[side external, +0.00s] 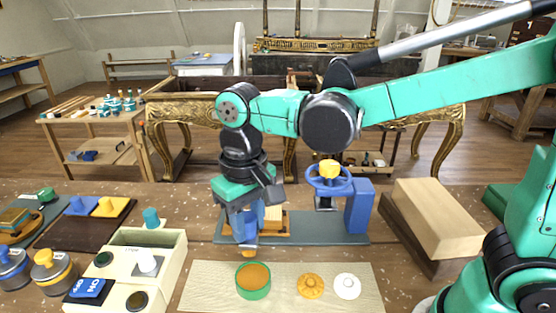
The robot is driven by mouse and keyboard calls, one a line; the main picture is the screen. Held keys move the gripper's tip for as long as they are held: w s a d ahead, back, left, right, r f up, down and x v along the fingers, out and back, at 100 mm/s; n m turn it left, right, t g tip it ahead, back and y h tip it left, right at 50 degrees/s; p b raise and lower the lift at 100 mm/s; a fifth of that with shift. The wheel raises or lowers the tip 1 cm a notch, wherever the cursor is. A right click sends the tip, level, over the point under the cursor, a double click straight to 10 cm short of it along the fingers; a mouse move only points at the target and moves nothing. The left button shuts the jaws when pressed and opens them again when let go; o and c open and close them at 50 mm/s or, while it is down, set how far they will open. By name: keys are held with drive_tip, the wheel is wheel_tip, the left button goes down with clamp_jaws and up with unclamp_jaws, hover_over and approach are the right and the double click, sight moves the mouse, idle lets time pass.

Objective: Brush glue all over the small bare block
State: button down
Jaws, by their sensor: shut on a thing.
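My gripper (246,237) points down at the middle of the bench. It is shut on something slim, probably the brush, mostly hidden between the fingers. An orange-tan tip (250,253) shows just below the fingers. A green-rimmed pot (266,291) holding orange-brown stuff, probably the glue, stands on a pale board just in front of and below that tip. I cannot tell whether tip and pot touch. A small pale block (273,215), probably the bare block, is behind and right of my gripper, partly hidden by it, at a yellow-orange holder (283,228). Its surface is too small to judge.
A press with a blue handwheel (330,181) stands on a grey base right of the small block. An orange lid-like piece (310,286) and a white one (347,286) lie on the pale board (205,285). A large wooden block (437,220) is at right, a switch box (130,272) at left.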

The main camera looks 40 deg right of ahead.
drive_tip(key=w+d+r, duration=0.2)
drive_tip(key=w+d, duration=0.4)
drive_tip(key=d, duration=0.3)
drive_tip(key=shift+w+d, duration=0.25)
drive_tip(key=shift+w, duration=0.15)
idle(0.5)
